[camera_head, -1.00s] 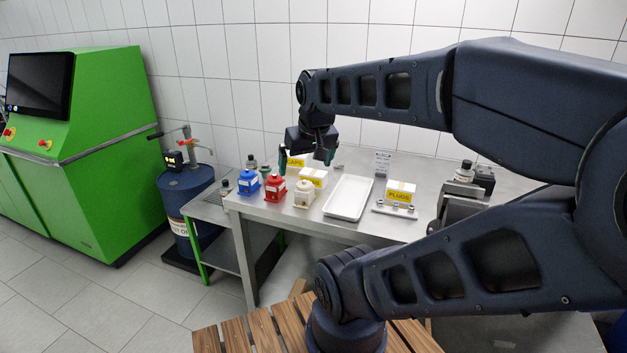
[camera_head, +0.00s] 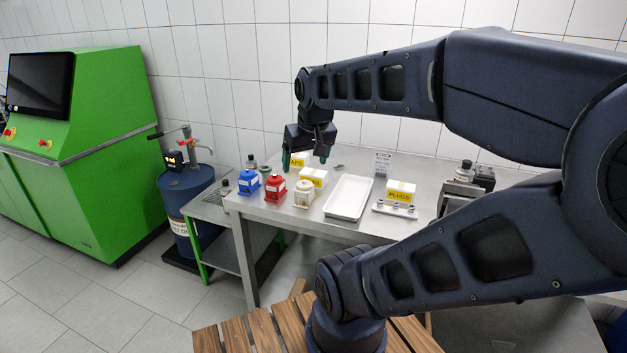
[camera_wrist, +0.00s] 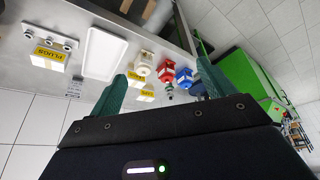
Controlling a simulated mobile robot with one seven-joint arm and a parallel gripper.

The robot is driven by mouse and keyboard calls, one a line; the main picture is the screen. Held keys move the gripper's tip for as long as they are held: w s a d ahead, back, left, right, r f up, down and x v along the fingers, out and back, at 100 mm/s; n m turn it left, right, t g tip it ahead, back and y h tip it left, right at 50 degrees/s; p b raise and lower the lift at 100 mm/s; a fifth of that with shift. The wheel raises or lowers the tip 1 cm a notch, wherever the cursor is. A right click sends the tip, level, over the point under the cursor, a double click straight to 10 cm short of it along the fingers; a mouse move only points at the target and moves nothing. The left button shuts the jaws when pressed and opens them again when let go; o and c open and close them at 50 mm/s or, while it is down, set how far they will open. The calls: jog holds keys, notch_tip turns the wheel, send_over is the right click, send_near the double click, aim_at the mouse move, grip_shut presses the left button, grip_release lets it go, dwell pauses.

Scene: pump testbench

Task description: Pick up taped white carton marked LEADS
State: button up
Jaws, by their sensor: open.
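White cartons with yellow labels stand on the steel bench. One is labelled PLUGS (camera_head: 401,187), right of the tray. A second carton (camera_head: 312,173) stands behind the cream pump model, its label too small to read surely. A third carton (camera_head: 298,161) is partly hidden behind my gripper, its label ending in "APS". I cannot read LEADS on any carton.
Blue (camera_head: 248,182), red (camera_head: 275,187) and cream (camera_head: 303,194) pump-like parts line the bench's left front. A white tray (camera_head: 348,198) lies in the middle. A tiled wall closes the back.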

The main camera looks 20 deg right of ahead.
jog(key=w+d+n+g, duration=0.1)
jog(key=w+d+n, duration=0.15)
jog(key=w, duration=0.95)
jog(key=n+g, duration=0.4)
jog(key=n, duration=0.2)
send_over(313, 172)
notch_tip(313, 172, down, 18)
jog(key=shift+w+r, duration=0.1)
jog(key=shift+r, duration=0.15)
jog(key=shift+w+d+f, duration=0.1)
jog(key=shift+f, duration=0.35)
jog(key=f, duration=1)
jog(key=shift+s+f, duration=0.15)
jog(key=shift+s, duration=0.05)
jog(key=c, duration=1.1)
jog(key=shift+c, duration=0.2)
